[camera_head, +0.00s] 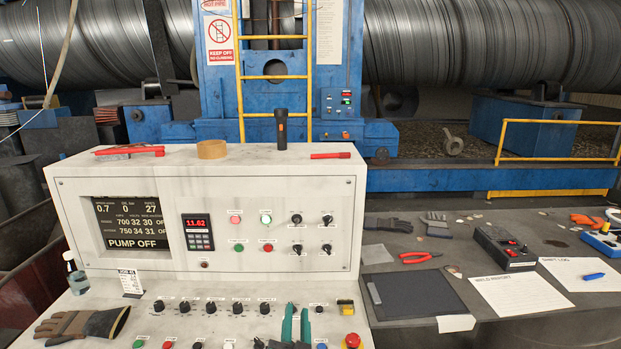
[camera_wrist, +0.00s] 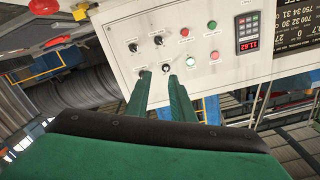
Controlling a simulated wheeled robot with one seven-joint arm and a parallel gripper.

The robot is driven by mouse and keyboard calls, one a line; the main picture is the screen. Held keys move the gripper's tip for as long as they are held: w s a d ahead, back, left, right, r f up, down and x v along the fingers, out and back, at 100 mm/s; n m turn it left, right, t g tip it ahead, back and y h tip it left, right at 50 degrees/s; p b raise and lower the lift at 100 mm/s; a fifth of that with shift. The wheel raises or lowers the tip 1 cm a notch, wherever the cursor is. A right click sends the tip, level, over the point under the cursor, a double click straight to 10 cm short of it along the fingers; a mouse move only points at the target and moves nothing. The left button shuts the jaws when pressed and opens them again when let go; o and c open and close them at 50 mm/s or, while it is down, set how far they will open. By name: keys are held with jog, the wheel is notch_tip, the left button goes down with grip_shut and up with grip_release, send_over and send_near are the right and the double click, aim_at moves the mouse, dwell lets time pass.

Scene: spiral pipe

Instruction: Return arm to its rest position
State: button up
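My gripper (camera_head: 296,312) shows its two green fingers at the bottom middle of the head view, in front of the white control console (camera_head: 340,222). The fingers stand apart with nothing between them. In the wrist view my gripper (camera_wrist: 158,76) points toward the console face (camera_wrist: 125,45), which looks upside down there. The fingertips lie close to black knobs in that picture. I cannot tell how far they are from the panel. The rest of the arm is mostly out of view.
A glove (camera_head: 80,324) and a bottle (camera_head: 75,273) are at left. On the right table are red pliers (camera_head: 416,257), a tablet (camera_head: 400,296) and a black box (camera_head: 503,247).

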jog(key=s+d+f+n+g, duration=0.1)
jog(key=s+d+f+n, duration=0.25)
jog(key=s+f, duration=1.6)
jog(key=s+g, duration=0.1)
jog(key=s, duration=2.5)
jog(key=shift+s+a+r+n+h, duration=0.2)
jog(key=shift+s+n+h, duration=0.1)
jog(key=shift+s+n, duration=0.15)
